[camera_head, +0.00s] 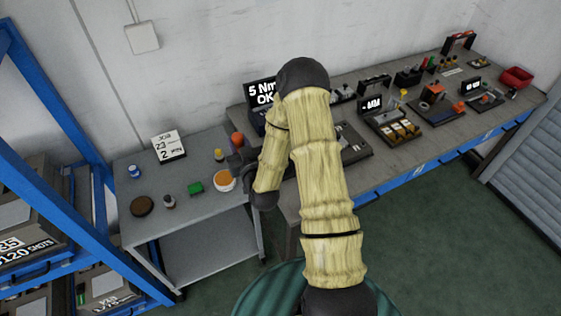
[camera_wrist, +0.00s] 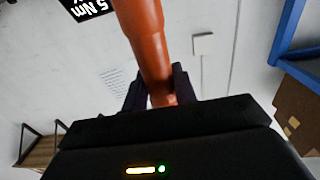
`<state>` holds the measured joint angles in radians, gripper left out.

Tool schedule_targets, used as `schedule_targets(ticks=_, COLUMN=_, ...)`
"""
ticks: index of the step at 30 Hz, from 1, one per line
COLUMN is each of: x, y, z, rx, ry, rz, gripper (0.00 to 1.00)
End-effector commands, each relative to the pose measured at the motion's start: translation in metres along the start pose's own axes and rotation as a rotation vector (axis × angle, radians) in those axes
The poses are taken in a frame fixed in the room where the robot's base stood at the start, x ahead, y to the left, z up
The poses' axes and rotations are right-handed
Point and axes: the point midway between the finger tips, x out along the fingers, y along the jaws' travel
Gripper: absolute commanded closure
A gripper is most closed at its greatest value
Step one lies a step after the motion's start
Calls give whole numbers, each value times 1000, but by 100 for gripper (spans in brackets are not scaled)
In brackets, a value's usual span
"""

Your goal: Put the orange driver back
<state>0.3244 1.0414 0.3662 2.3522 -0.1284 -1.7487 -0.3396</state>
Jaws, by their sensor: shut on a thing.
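The orange driver (camera_wrist: 146,40) is between the two dark fingers of my gripper (camera_wrist: 160,92) in the wrist view. My gripper is shut on it, and its far end runs out of the top of the picture. In the head view the orange driver (camera_head: 237,140) shows as a small orange piece at my gripper (camera_head: 238,155), by the right end of the small grey table (camera_head: 180,225). My arm hides part of the bench beside it. A display (camera_head: 262,93) reading "5 Nm OK" stands behind my arm. I cannot make out a driver holder.
On the small table stand a white sign (camera_head: 168,147), a green block (camera_head: 195,188), an orange-rimmed white tub (camera_head: 224,181) and a brown disc (camera_head: 142,206). The long bench (camera_head: 420,140) carries several fixtures and a red bin (camera_head: 516,77). Blue shelving (camera_head: 60,90) is at left.

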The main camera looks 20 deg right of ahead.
Motion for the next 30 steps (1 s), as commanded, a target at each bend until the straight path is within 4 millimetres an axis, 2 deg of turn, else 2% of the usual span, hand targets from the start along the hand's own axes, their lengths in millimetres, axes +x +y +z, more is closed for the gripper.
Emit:
schedule_targets(ticks=14, x=0, y=-1, z=-1, rx=0, ry=2, rz=-2, gripper=100)
schedule_targets(ticks=19, x=5, y=6, z=2, rx=-3, ry=6, rz=-10, gripper=100)
schedule_targets(ticks=23, x=17, y=22, z=6, rx=-5, ry=10, rz=-36, gripper=100)
schedule_targets(ticks=30, x=38, y=70, z=10, rx=-8, ry=10, rz=-115, gripper=100)
